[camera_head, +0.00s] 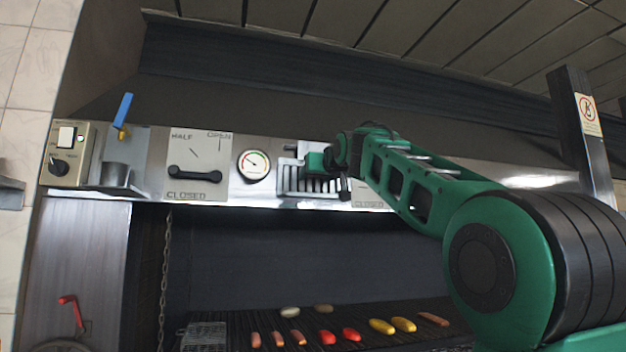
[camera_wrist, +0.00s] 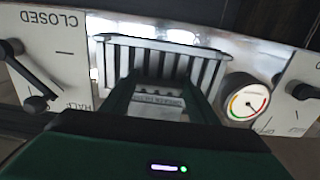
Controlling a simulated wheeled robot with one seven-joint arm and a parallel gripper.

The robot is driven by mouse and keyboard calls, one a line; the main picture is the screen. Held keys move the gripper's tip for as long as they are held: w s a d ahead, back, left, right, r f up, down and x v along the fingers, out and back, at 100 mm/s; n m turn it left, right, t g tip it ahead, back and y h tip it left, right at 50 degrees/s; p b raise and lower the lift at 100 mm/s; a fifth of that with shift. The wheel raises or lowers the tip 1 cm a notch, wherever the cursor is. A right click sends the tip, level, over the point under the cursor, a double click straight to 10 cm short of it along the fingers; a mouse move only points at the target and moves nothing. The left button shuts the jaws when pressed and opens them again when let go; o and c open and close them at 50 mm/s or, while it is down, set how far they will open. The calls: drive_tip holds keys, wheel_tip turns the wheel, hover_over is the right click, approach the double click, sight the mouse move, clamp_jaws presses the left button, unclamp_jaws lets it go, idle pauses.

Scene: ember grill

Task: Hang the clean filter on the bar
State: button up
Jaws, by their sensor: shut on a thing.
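The filter (camera_head: 292,181) is a pale metal frame with upright slats. It is in front of the steel hood face, between the round gauge and the right-hand damper plate. My gripper (camera_head: 317,161) is shut on it near its middle and covers part of it. In the wrist view, which is upside down, the slatted filter (camera_wrist: 208,68) spans the space beyond my gripper (camera_wrist: 160,88), and a small printed label shows between the fingers. I cannot make out the bar, or whether the filter touches it.
The gauge (camera_head: 254,165) and a damper plate with a black lever (camera_head: 195,174) are left of the filter. Another damper plate (camera_head: 369,195) is partly behind my arm. Sausages and vegetables lie on the grill (camera_head: 362,320) below.

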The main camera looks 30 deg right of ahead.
drive_tip(key=o, duration=1.5)
drive_tip(key=shift+c, duration=0.2)
drive_tip(key=shift+f, duration=0.1)
drive_tip(key=shift+s, duration=0.1)
drive_tip(key=v, duration=1)
drive_tip(key=shift+s, duration=0.25)
